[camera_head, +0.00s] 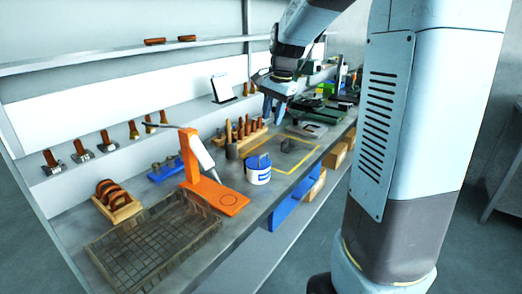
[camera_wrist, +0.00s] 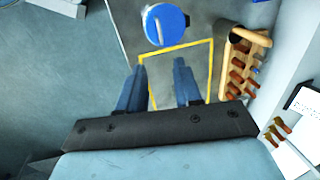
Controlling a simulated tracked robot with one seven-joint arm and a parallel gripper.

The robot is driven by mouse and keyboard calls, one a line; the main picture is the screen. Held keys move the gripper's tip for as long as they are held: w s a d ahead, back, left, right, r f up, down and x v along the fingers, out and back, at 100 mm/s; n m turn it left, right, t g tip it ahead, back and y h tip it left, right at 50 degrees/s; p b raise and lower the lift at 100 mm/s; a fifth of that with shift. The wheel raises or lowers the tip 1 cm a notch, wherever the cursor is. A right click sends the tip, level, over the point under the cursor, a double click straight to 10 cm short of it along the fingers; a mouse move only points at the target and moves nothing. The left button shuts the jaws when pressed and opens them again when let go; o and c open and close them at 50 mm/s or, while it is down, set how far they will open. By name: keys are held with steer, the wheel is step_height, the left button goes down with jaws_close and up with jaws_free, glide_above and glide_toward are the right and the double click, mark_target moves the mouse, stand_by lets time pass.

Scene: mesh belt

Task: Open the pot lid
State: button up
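A small white-and-blue pot (camera_head: 257,173) stands upright on the bench, just left of a yellow outlined square. Its lid (camera_head: 257,160) sits on top; in the wrist view the lid is a round blue disc (camera_wrist: 169,28) with a pale bar handle, near the top edge. My gripper (camera_head: 275,108) hangs above the bench, behind the pot in the head view and apart from it. In the wrist view my gripper (camera_wrist: 160,82) has its two fingers spread with nothing between them, and the lid lies beyond the fingertips.
A wooden rack of brown-handled tools (camera_head: 240,136) stands behind the pot. An orange stand (camera_head: 215,194) and a wire basket (camera_head: 150,245) are to its left. A green-topped item (camera_head: 308,106) lies farther back.

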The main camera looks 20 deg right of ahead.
mark_target(264, 155)
steer(key=f, duration=0.4)
steer(key=w+a+f, duration=0.1)
steer(key=f, duration=0.3)
steer(key=w+f, duration=0.1)
steer(key=f, duration=0.3)
steer(key=shift+a+f, duration=0.3)
steer(key=shift+f, duration=0.1)
jaws_close()
stand_by(0.7)
